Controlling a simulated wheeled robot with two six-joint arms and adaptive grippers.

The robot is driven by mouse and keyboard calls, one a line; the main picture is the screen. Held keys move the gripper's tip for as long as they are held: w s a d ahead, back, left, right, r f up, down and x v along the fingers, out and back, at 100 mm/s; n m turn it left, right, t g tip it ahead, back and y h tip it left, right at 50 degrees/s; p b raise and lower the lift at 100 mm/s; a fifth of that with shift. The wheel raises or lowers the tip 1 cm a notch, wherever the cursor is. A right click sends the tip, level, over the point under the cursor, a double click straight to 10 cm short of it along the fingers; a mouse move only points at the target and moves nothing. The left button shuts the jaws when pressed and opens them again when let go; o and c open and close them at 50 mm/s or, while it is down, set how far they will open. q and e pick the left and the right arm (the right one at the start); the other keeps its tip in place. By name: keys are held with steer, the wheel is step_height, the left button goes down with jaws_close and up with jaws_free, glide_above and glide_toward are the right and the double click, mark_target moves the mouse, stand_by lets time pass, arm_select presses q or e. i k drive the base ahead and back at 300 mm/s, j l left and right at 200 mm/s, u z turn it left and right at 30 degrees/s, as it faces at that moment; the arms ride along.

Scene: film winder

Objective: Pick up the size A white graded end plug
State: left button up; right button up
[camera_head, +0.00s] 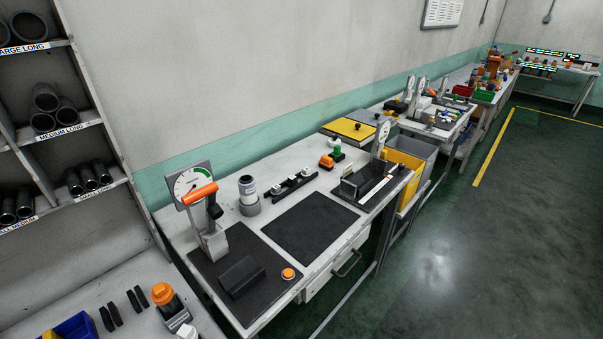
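Neither of my grippers is in view. A black rack (289,187) on the grey workbench carries a few small light-topped pieces in a row, possibly end plugs; their size marks are too small to read. Left of it stands an upright stack of grey and white rings with a dark top (248,190). I cannot tell which piece, if any, is the size A white graded end plug.
A dial gauge press with an orange handle (200,194) stands at the workbench's left end. A black mat (308,231) lies bare. A measuring fixture (372,186) is to its right. Shelves of dark tubes (44,110) are at left. Open floor (470,240) is at right.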

mark_target(305, 172)
steer(key=l+u, duration=0.15)
steer(key=u, duration=0.85)
steer(key=l+u, duration=0.2)
steer(key=l, duration=0.25)
steer(key=l+u, duration=0.25)
steer(key=l, duration=0.2)
steer(key=k+l+u, duration=0.2)
steer(key=l, duration=0.2)
steer(key=l+u, duration=0.25)
steer(key=l, duration=0.2)
steer(key=k+l+u, duration=0.2)
steer(key=l, duration=0.15)
steer(key=k+l+u, duration=0.2)
steer(key=l, duration=0.2)
